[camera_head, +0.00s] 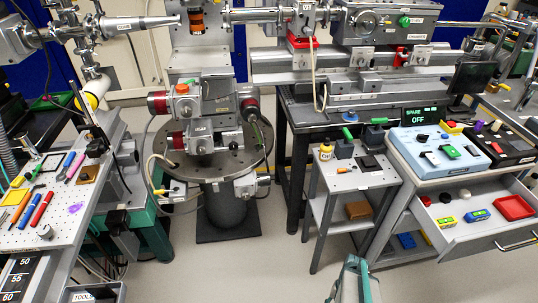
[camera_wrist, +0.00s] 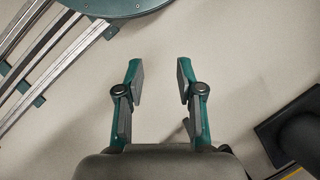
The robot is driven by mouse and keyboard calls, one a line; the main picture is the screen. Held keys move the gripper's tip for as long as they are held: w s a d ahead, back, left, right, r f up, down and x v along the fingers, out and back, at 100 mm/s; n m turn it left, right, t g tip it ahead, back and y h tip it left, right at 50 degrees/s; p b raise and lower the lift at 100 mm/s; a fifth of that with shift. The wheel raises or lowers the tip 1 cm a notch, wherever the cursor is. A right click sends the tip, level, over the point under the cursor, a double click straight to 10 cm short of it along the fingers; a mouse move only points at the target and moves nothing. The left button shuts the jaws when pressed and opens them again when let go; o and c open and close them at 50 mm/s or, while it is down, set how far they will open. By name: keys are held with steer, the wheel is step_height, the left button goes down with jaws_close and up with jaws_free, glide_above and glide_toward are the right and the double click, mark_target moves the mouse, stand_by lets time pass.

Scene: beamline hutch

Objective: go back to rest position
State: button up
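My gripper (camera_wrist: 160,82) shows in the wrist view with its two fingers spread apart and nothing between them. Below it is bare pale floor (camera_wrist: 240,50). In the head view, a teal and grey part of my arm (camera_head: 356,280) shows at the bottom edge, right of the middle. My fingertips cannot be made out in that view.
An open drawer (camera_head: 470,232) with small items juts out at the right. A small grey side table (camera_head: 345,182) stands left of it. A perforated bench (camera_head: 75,222) with pens is at the left. A round pedestal table (camera_head: 225,172) stands mid-left. Floor (camera_head: 240,270) in front is clear.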

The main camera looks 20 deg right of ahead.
steer(key=s+a+n+g+h+p, duration=0.2)
steer(key=s+a+n, duration=0.1)
steer(key=a, duration=0.4)
steer(key=s+a+n+g+h+p, duration=0.1)
steer(key=s+a+n, duration=0.2)
steer(key=a+n, duration=0.2)
steer(key=a, duration=0.3)
steer(key=shift+s+r+g+h+p, duration=0.15)
steer(key=shift+r+g+h+p, duration=0.05)
steer(key=shift+g+h+p, duration=0.2)
